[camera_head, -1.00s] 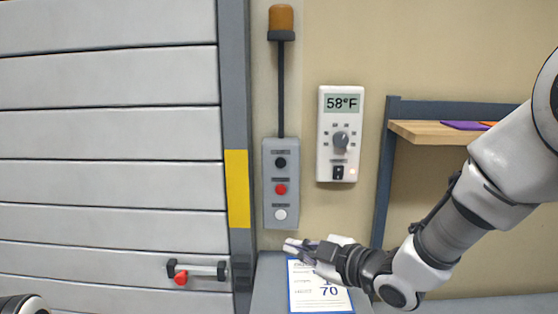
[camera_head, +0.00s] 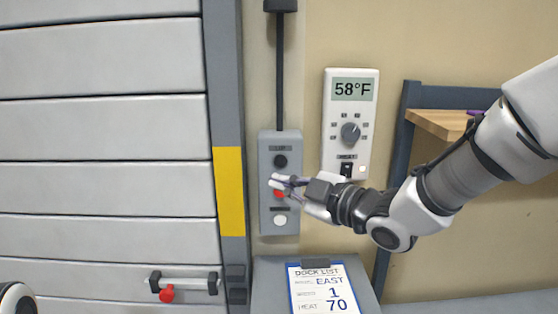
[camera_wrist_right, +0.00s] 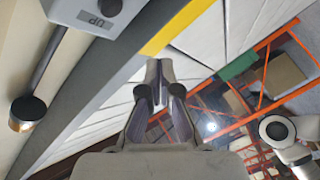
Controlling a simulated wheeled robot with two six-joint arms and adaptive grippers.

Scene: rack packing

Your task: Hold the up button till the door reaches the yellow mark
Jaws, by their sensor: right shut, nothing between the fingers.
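The grey button box (camera_head: 267,220) on the wall has a black button (camera_head: 280,161) at the top, a red one below and a white one (camera_head: 280,220) at the bottom. My right gripper (camera_head: 273,182) is shut and empty, in front of the box at the red button's height, partly covering it; contact cannot be told. In the right wrist view an "UP" label (camera_wrist_right: 94,20) sits beside a dark button (camera_wrist_right: 109,7), away from the fingers. The slatted door (camera_head: 105,125) fills the left; its bottom edge is out of view. The yellow mark (camera_head: 229,190) is on the door frame.
A thermostat (camera_head: 350,105) reading 58°F hangs right of the box. A clipboard (camera_head: 320,290) lies on a grey surface below. A wooden shelf (camera_head: 437,122) stands at the right.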

